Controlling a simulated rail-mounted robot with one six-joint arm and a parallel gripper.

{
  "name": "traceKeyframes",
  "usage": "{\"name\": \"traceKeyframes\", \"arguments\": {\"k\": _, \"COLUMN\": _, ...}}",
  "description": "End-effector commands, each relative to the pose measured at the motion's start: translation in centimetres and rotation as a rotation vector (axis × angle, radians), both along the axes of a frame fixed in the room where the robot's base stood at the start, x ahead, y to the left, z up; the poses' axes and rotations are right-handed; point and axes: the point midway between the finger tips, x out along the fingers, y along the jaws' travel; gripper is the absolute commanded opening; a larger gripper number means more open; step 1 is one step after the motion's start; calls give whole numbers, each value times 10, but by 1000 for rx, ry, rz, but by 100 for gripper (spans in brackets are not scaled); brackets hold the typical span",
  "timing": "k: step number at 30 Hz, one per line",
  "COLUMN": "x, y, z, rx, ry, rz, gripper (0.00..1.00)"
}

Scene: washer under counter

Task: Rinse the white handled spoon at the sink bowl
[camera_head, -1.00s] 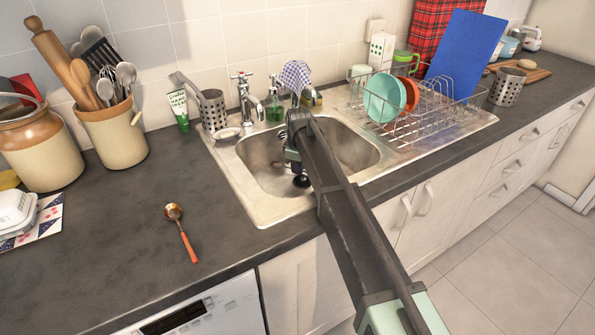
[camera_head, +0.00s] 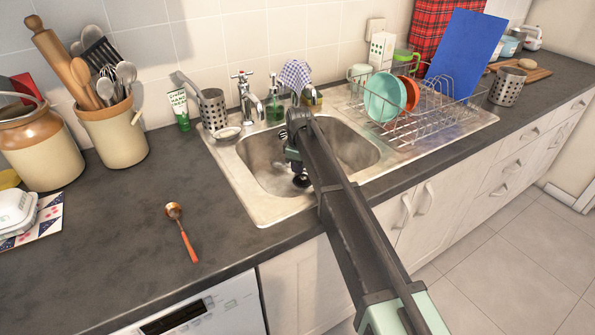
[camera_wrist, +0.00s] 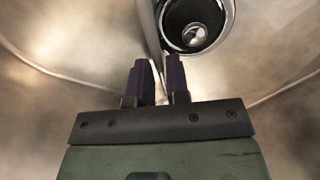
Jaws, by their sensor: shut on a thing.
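My gripper (camera_head: 300,178) points down into the metal sink bowl (camera_head: 255,160), below the rim. In the wrist view my gripper (camera_wrist: 160,82) has its two dark fingers close together. They are shut on a thin pale shaft, the white handled spoon (camera_wrist: 153,45), which runs up the picture between them. Its bowl end cannot be made out, and the arm hides it in the head view. The round black drain (camera_wrist: 194,24) lies just beyond the fingers in the wrist view. The chrome tap (camera_head: 245,92) stands at the sink's back edge; no running water can be made out.
A spoon with an orange handle (camera_head: 183,235) lies on the counter left of the sink. A dish rack (camera_head: 430,115) with plates stands on the drainer at right. A utensil crock (camera_head: 112,135) stands at the left. The counter (camera_head: 110,235) around the orange spoon is clear.

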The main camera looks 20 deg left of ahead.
Motion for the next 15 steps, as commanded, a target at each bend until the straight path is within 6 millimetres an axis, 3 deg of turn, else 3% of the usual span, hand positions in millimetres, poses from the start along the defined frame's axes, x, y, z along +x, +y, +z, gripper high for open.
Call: {"name": "traceKeyframes", "arguments": {"k": 15, "x": 0, "y": 0, "z": 49, "rx": 0, "ry": 0, "rz": 0, "gripper": 0}}
